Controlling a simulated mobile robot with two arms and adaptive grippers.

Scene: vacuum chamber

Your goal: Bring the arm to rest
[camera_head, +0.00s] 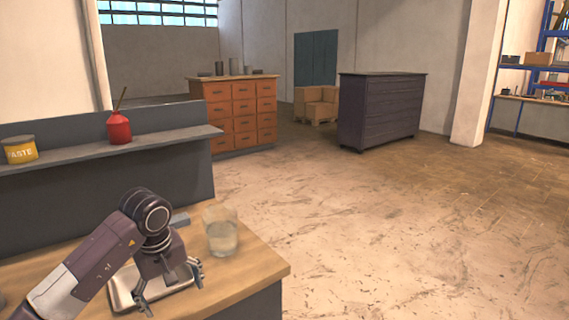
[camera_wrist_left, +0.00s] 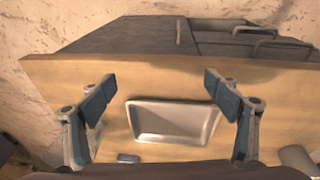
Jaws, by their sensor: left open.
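My left arm comes in from the lower left in the head view. Its gripper (camera_head: 174,297) points down over a shallow metal tray (camera_head: 122,292) on the wooden workbench (camera_head: 255,268). The jaws are open, with nothing seen between them. In the left wrist view the two fingers (camera_wrist_left: 158,92) stand wide apart, with the empty tray (camera_wrist_left: 175,121) below and between them on the bench top (camera_wrist_left: 60,80). My right gripper is not in view.
A clear glass jar (camera_head: 222,236) stands on the bench close right of my left gripper. A small grey block (camera_head: 180,219) lies behind. A shelf (camera_head: 95,152) holds a red oil can (camera_head: 118,129) and yellow paste tin (camera_head: 20,150). Open floor (camera_head: 390,230) lies right.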

